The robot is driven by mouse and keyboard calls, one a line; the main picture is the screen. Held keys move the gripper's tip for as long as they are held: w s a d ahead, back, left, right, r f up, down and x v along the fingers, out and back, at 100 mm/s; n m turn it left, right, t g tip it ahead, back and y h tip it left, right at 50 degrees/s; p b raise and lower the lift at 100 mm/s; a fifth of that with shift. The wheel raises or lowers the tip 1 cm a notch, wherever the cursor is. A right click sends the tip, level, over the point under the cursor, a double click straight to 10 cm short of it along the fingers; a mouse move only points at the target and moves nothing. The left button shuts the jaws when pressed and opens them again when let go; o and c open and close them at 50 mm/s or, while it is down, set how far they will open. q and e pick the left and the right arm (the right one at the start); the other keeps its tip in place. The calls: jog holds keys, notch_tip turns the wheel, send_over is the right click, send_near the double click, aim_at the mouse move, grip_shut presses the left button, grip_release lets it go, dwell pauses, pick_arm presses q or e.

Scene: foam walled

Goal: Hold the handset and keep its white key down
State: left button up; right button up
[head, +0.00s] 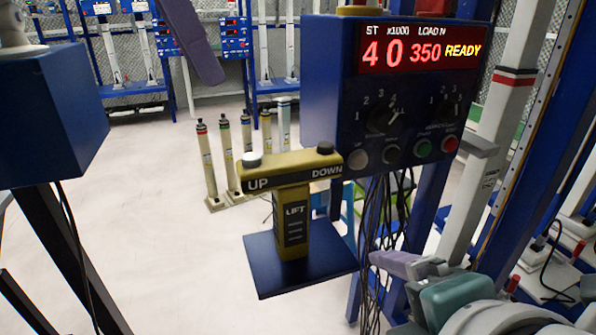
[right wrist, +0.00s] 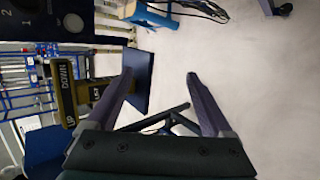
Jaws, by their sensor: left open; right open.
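In the right wrist view the handset (right wrist: 95,92) lies left of my right gripper (right wrist: 160,74), partly behind the left finger; the white key cannot be made out there. That gripper is open and empty, also low right in the head view (head: 395,262). My left gripper (head: 208,72) shows only in part at the top, apart from the handset; it is open.
A blue control box (head: 345,95) with a red display reading "40 350 READY", dials and buttons stands behind right of the handset. Black cables (head: 382,225) hang below it. Several thin cylinders (head: 208,165) stand behind. A blue block (head: 50,115) is at left. Floor is clear between.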

aim_at(295, 221)
jog(key=w+a+r+n+t+y, duration=0.1)
jog(key=w+a+n, duration=0.1)
jog(key=n, duration=0.3)
jog(key=w+a+n+t+y, duration=0.1)
jog(key=a+n, duration=0.1)
jog(key=n, duration=0.3)
jog(key=w+a+r+n+t, duration=0.1)
jog(key=w+a+n, duration=0.1)
jog(key=n, duration=0.3)
jog(key=shift+w+a+r+y, duration=0.3)
jog(key=shift+w+a+y, duration=0.05)
jog(key=shift+y, duration=0.05)
jog(key=n, duration=0.1)
jog(key=a+n+y, duration=0.1)
jog(key=n, duration=0.1)
jog(key=shift+w+a+t, duration=0.1)
jog(key=shift+w+t, duration=0.2)
jog(key=shift+w+a+f+n, duration=0.1)
jog(key=shift+w+a+n, duration=0.15)
jog(key=shift+w+n, duration=0.2)
jog(key=shift+x, duration=4.4)
jog(key=shift+c, duration=0.2)
jog(key=shift+f, duration=0.1)
grip_shut()
pick_arm(q)
grip_shut()
